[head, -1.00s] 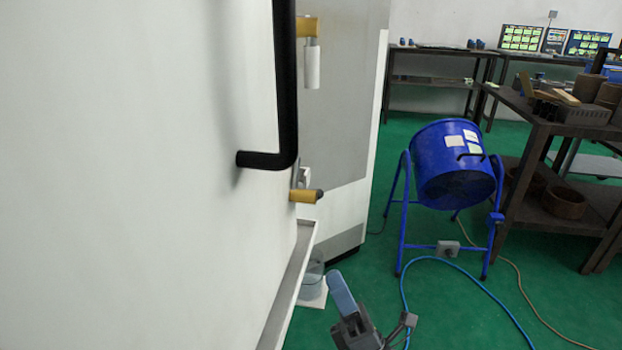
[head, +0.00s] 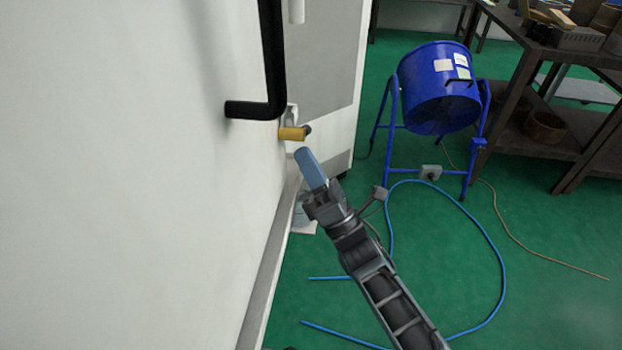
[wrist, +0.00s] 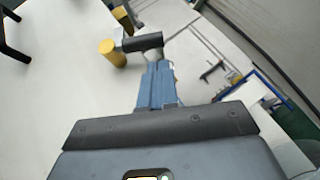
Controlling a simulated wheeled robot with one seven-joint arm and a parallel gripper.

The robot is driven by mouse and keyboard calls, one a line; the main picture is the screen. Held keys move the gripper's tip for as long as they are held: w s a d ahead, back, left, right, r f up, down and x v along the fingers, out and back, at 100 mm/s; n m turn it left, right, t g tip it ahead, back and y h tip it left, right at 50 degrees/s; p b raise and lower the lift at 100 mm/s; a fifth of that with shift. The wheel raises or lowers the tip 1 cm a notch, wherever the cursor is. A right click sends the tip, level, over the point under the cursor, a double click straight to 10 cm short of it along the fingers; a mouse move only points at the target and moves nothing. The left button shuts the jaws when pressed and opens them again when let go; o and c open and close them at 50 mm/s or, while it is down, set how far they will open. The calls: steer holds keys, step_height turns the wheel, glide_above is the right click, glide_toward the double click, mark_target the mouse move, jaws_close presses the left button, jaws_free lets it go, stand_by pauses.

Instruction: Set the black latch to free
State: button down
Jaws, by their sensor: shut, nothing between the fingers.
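A short black latch piece (wrist: 143,42) shows in the wrist view, sticking out beside a yellow cylinder (wrist: 112,53). In the head view the same yellow cylinder (head: 291,134) stands at the edge of the white panel, with the dark end of the latch (head: 307,129) at its right. My gripper (head: 304,153) is shut and empty, its blue fingers together just below the latch in the head view. In the wrist view the shut fingers (wrist: 158,68) point toward the latch; I cannot tell whether they touch it.
A large white panel (head: 130,190) with a long black handle (head: 272,60) fills the left. A blue drum fan (head: 438,88) on a stand and a dark shelf bench (head: 550,100) stand to the right. A blue hose (head: 497,250) lies on the open green floor.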

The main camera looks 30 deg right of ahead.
steer(key=shift+w+d+r, duration=0.25)
steer(key=shift+d+r, duration=0.1)
steer(key=shift+r, duration=0.3)
steer(key=shift+w+d+f+n+y+b, duration=0.1)
steer(key=shift+f+n+y+b, duration=0.05)
steer(key=shift+n+y+b, duration=0.45)
